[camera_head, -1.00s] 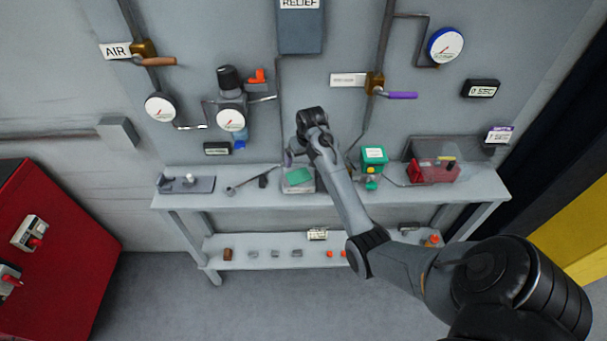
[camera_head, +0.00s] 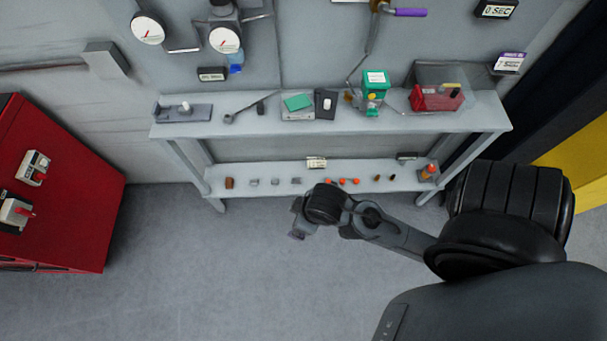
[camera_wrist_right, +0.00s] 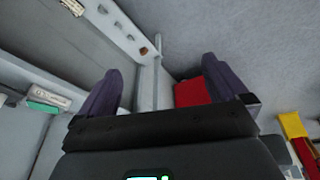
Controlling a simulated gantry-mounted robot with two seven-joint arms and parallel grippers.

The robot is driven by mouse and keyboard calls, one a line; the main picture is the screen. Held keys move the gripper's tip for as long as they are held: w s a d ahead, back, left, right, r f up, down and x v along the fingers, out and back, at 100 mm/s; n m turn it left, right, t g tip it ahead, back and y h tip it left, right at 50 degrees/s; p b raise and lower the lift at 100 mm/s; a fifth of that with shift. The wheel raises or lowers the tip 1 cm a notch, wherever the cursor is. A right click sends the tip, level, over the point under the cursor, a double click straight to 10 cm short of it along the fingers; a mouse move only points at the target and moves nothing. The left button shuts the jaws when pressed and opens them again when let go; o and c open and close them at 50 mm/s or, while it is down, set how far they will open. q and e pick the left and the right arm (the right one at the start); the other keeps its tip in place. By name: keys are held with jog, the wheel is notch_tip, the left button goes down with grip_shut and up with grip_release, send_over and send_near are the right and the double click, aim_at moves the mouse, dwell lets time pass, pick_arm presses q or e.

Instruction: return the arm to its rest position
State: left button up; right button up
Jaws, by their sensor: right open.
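My right arm comes in from the lower right in the head view. Its gripper (camera_head: 297,233) hangs above the floor in front of the bench, clear of the lower shelf, and its fingers are small and partly hidden there. In the right wrist view the two dark purple fingers of the right gripper (camera_wrist_right: 160,90) stand wide apart with nothing held between them. Beyond them show the bench leg, the shelf and the floor. My left gripper is not in view.
The grey bench (camera_head: 230,129) carries a green-topped box (camera_head: 298,103), a green device (camera_head: 375,92) and a red box (camera_head: 436,97). Small parts line its lower shelf (camera_head: 215,187). A red cabinet (camera_head: 75,200) stands at left. The floor (camera_head: 200,275) in front is clear.

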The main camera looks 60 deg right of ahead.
jog(key=shift+s+a+r, duration=0.3)
jog(key=shift+s+a, duration=0.35)
jog(key=shift+a, duration=0.1)
notch_tip(320, 180, up, 14)
jog(key=p, duration=1.4)
jog(key=shift+r, duration=0.25)
jog(key=shift+f, duration=0.1)
